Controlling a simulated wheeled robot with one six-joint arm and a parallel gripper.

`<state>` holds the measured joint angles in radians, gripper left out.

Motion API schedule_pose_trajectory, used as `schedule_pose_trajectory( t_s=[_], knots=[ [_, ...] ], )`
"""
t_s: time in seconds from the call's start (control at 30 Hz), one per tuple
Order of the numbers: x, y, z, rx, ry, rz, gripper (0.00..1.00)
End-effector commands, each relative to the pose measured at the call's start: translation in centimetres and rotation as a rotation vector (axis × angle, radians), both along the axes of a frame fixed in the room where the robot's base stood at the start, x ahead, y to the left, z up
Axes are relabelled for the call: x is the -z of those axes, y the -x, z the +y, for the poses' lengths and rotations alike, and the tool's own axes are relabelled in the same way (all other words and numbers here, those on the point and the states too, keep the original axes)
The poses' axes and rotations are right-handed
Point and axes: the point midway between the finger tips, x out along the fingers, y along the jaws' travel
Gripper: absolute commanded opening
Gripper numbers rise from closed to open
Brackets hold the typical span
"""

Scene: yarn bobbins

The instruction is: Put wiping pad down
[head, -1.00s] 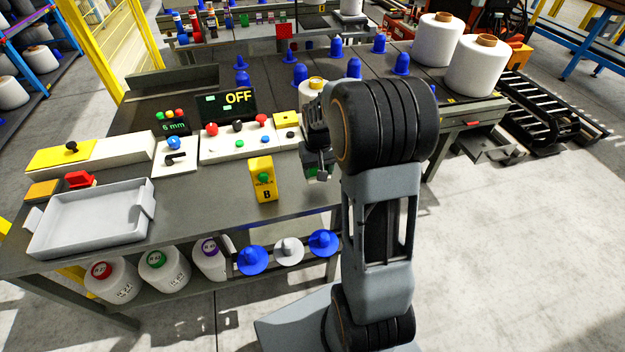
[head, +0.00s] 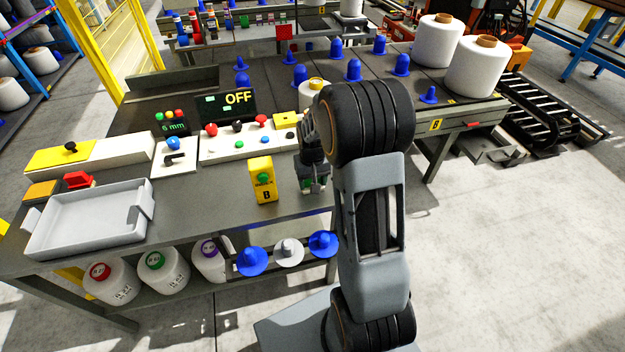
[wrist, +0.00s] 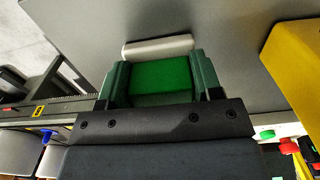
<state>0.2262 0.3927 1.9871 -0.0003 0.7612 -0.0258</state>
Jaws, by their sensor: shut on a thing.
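The wiping pad is a green block (wrist: 162,76) with a pale grey-white strip (wrist: 158,47) along one edge. It sits between the two dark green fingers of my gripper (wrist: 160,84), which is shut on it. In the head view my gripper (head: 313,180) is low over the front right part of the grey table (head: 215,190), right of the yellow box marked B. The pad is mostly hidden there by the gripper. I cannot tell whether it touches the table top.
The yellow box B (head: 262,182) stands close to the left of my gripper. Behind are a control panel (head: 240,143) and an OFF display (head: 230,105). A grey tray (head: 60,243) is at the left. Blue cones (head: 354,70) and white bobbins (head: 476,68) stand farther back.

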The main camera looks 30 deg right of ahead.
Motion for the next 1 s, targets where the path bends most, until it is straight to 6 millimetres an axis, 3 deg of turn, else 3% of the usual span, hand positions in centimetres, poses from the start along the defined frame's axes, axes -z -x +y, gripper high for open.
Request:
schedule_pose_trajectory(
  t_s=[0.03, 0.07, 0.3, 0.67, 1.0],
  knots=[
    [0.3, 0.0, 0.0, 0.000, 0.000, 0.000, 0.37],
    [0.2, 0.0, 0.0, 0.000, 0.000, 0.000, 0.62],
    [0.2, 0.0, 0.0, 0.000, 0.000, 0.001, 0.85],
    [-0.9, 0.0, 0.0, 0.000, 0.000, -0.002, 0.85],
    [-7.3, 0.0, 0.0, 0.000, 0.001, -0.003, 0.85]
  ],
)
